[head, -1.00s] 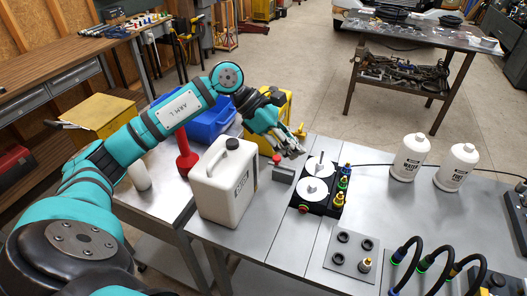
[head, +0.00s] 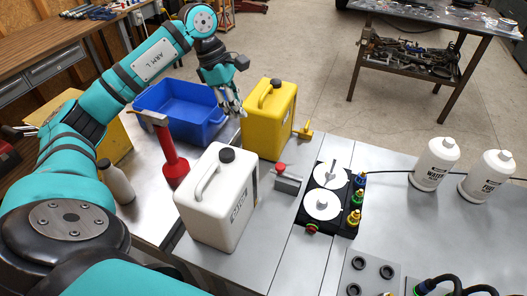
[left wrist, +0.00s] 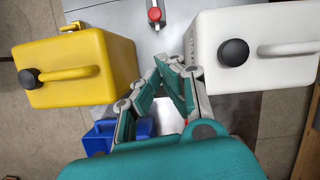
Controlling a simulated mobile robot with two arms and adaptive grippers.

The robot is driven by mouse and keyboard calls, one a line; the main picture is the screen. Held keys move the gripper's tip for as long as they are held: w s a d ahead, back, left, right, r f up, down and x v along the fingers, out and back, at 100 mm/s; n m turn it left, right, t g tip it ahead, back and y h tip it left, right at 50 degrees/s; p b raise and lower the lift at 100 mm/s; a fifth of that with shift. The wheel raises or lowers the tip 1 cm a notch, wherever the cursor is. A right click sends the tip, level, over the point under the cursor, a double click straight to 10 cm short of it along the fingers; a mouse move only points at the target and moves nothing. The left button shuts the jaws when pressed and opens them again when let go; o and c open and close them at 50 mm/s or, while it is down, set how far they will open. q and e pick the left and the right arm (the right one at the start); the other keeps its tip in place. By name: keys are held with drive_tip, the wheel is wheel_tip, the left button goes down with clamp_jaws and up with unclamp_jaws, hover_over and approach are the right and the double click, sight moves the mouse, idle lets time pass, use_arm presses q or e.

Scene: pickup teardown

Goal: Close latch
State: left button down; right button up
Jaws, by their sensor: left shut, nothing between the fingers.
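A small grey block with a red knob (head: 281,168), which looks like the latch, sits on the metal table between the white canister and the black panel. Its red knob also shows at the top of the left wrist view (left wrist: 154,14). I cannot tell whether it is closed. My left gripper (head: 236,112) is shut and empty, between the blue bin and the yellow canister, apart from the block. In the left wrist view its fingertips (left wrist: 172,64) point between the two canisters. My right gripper is not in view.
The white canister (head: 220,200) and yellow canister (head: 268,125) flank the path to the block. A blue bin (head: 165,100) and a red funnel-like item (head: 173,160) stand left. A black panel with white discs (head: 322,205) and white bottles (head: 437,160) stand right.

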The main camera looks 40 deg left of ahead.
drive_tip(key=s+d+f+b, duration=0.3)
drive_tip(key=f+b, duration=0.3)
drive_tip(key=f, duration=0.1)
use_arm(q)
drive_tip(key=w+d+p+x, duration=0.1)
drive_tip(key=p+x, duration=0.4)
drive_tip(key=x, duration=1.2)
drive_tip(key=shift+d, duration=0.35)
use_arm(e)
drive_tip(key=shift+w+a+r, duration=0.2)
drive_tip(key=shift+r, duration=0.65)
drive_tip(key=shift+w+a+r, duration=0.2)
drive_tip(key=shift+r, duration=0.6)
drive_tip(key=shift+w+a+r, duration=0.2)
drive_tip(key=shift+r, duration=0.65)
use_arm(q)
drive_tip(key=shift+f, duration=0.1)
